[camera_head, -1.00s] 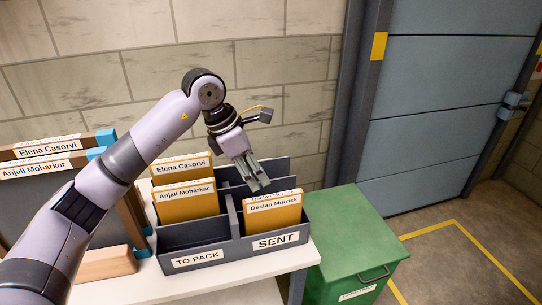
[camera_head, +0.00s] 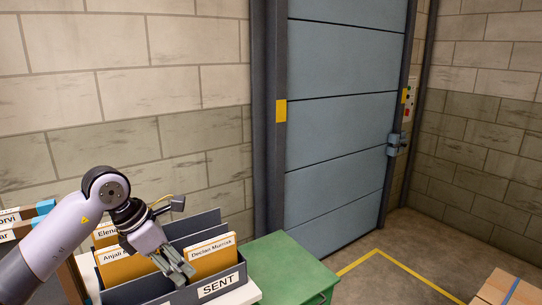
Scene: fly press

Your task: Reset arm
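My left arm comes in from the lower left. Its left gripper (camera_head: 178,270) hangs over the grey divided file box (camera_head: 240,266), between its two compartments, with the fingers pointing down to the right. The fingers look a little apart, with nothing seen between them. An orange folder labelled Declan Murrisk (camera_head: 212,258) stands upright in the compartment marked SENT. Folders labelled Anjali (camera_head: 115,270) and Elena (camera_head: 104,236) stand in the left compartment, partly hidden by the arm. My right gripper is out of view.
A green lidded bin (camera_head: 290,268) stands right of the table. A blue-grey door (camera_head: 340,110) is in the block wall behind. A cardboard box (camera_head: 505,290) sits at the lower right. Yellow-lined floor (camera_head: 390,262) beyond is open.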

